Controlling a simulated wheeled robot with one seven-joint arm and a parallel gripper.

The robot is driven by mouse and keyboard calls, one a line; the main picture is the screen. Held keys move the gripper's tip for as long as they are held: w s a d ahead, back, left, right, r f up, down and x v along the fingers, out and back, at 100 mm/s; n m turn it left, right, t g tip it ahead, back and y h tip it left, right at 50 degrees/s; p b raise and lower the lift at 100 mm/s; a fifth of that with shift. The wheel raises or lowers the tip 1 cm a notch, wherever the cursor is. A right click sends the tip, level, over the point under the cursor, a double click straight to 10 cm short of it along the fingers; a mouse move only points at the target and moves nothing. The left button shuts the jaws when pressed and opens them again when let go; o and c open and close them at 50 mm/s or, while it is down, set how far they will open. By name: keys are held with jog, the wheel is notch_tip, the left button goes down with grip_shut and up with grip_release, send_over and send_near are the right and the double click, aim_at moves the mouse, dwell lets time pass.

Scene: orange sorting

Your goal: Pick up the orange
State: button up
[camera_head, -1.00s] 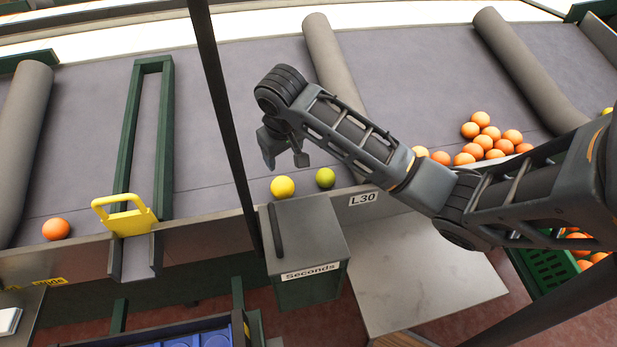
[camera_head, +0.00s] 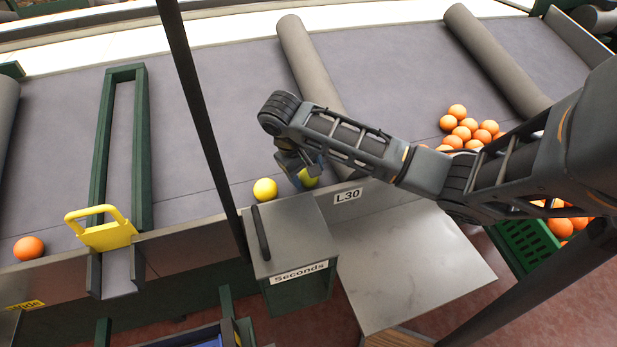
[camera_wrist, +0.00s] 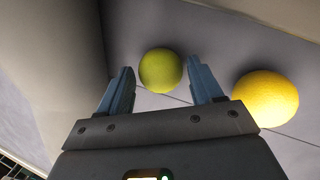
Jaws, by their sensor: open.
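My gripper (camera_head: 302,172) is open, low over the grey belt at the green-yellow fruit (camera_head: 308,179). In the wrist view, this round fruit (camera_wrist: 160,70) shows between the two blue-grey fingertips (camera_wrist: 159,78), with a gap on each side. The fingers do not grip it. A yellow fruit (camera_head: 265,190) lies just left of it in the head view; in the wrist view the yellow fruit (camera_wrist: 266,98) is outside the right finger. A single orange-coloured fruit (camera_head: 28,248) lies at the far left. A pile of oranges (camera_head: 467,127) lies on the belt at right.
The Seconds bin (camera_head: 290,238) stands in front of the two near fruits. A grey roller (camera_head: 312,65) crosses the belt behind my gripper. A dark post (camera_head: 200,115) and yellow-handled gate (camera_head: 102,235) are left. A green crate (camera_head: 527,243) holding oranges is at right.

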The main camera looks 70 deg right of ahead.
jog(key=shift+f, duration=0.35)
jog(key=shift+c, duration=0.3)
jog(key=c, duration=0.8)
jog(key=shift+r, duration=0.1)
